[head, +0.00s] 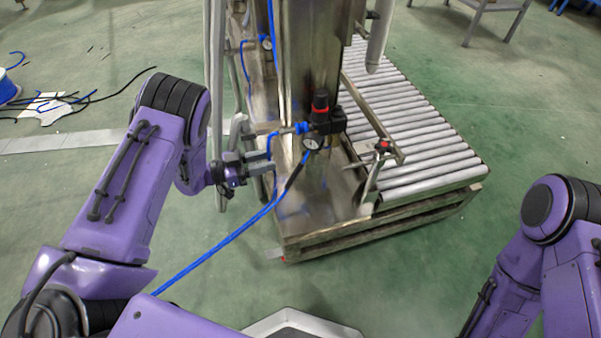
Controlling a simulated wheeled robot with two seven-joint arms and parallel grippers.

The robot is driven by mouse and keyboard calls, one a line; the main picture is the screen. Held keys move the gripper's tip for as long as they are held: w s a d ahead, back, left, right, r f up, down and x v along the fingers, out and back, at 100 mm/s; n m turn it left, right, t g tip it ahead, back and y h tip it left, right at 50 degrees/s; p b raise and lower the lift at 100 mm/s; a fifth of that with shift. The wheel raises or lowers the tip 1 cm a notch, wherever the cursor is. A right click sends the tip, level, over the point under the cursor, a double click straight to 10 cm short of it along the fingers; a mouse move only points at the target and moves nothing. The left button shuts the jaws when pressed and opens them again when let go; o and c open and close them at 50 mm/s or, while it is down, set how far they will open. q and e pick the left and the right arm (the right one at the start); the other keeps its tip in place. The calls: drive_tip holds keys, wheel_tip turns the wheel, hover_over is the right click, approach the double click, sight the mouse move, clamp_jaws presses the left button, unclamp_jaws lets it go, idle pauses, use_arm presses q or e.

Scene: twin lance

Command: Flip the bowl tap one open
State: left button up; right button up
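My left gripper (272,160) is beside the steel column of the machine, left of the pressure gauge (312,143). Its grey fingers point right, next to a blue hose; whether a gap lies between them is too small to tell. A blue fitting (301,128) on a short pipe sits just above and right of the fingers, joined to a black regulator with a red top (320,103). I cannot tell which part is bowl tap one, and no tap handle shows clearly in the fingers. My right arm comes in at the lower right; its gripper is out of view.
The steel column (312,50) stands on a low metal frame. A roller conveyor (420,130) lies to its right, with a red-centred knob (383,146) at its near side. A blue hose (225,240) runs down to the lower left. Green floor (440,260) is clear at right.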

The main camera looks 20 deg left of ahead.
sight(311, 152)
use_arm(q)
drive_tip(key=b+x, duration=0.2)
drive_tip(key=x, duration=0.8)
drive_tip(key=shift+d, duration=0.25)
clamp_jaws()
